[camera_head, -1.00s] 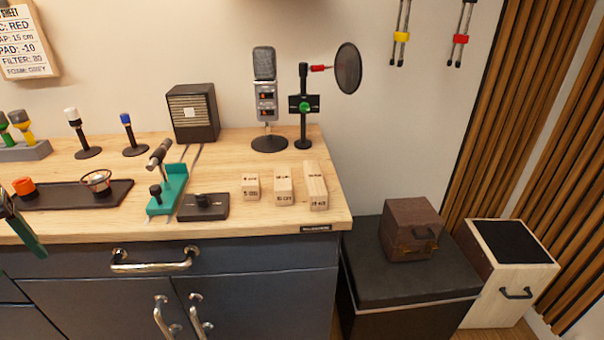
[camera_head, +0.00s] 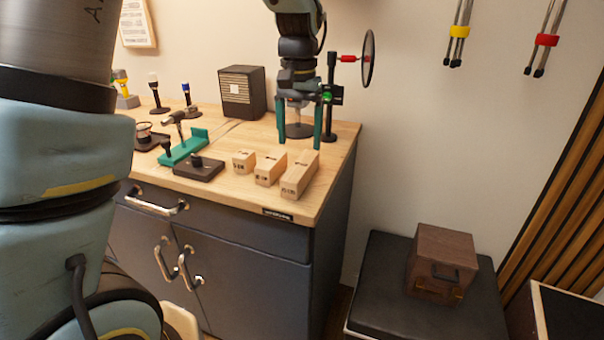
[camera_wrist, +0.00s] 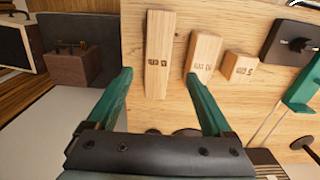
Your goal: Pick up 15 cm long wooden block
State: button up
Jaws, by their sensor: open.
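Three pale wooden blocks stand in a row near the cabinet's right end. The longest, the 15 cm block (camera_head: 301,174), is rightmost in the head view and nearest the end. In the wrist view the 15 cm block (camera_wrist: 158,50) lies ahead of and between my fingers, clear of both. The 10 cm block (camera_head: 270,168) and the 5 cm block (camera_head: 243,161) are to its left. My gripper (camera_head: 300,143) is open and empty, with green fingers pointing down above and behind the blocks. In the wrist view my gripper (camera_wrist: 158,75) has its right finger near the 10 cm block (camera_wrist: 204,54).
A stand with a pop filter (camera_head: 331,95) is close to the right of my gripper. A black-based plate (camera_head: 198,169) and a green cradle (camera_head: 185,148) are left of the blocks. A brown box (camera_head: 440,262) sits on a lower black case right of the cabinet.

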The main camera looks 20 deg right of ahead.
aim_at(301, 164)
jog(key=shift+d+f+p, duration=0.2)
jog(key=shift+f+p, duration=0.75)
jog(key=shift+f, duration=3.05)
grip_shut()
